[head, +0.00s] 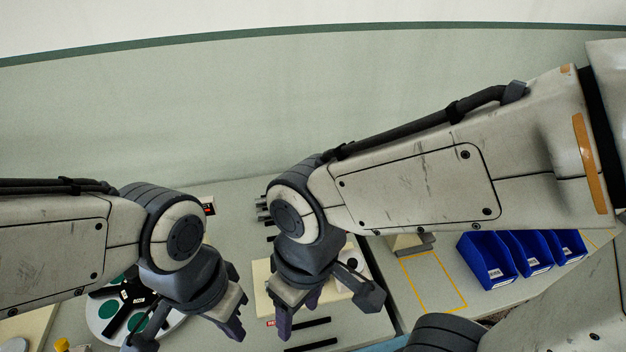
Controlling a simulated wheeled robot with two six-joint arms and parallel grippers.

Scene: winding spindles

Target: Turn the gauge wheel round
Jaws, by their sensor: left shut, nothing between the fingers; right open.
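A round white wheel (97,318) with black arms and green dots lies at the lower left, and I take it to be the gauge wheel. My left arm and gripper cover part of it. My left gripper (232,327) points down to the right of the wheel, shut and empty. My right gripper (298,316) points down in front of a cream block (262,275), open with nothing seen between its fingers.
Blue bins (487,262) stand in a row at the right, beside a yellow outlined area (435,284) that is empty. Black bars (310,328) lie at the lower middle. Several dark pegs (263,208) and a small device with a red display (209,209) are farther back.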

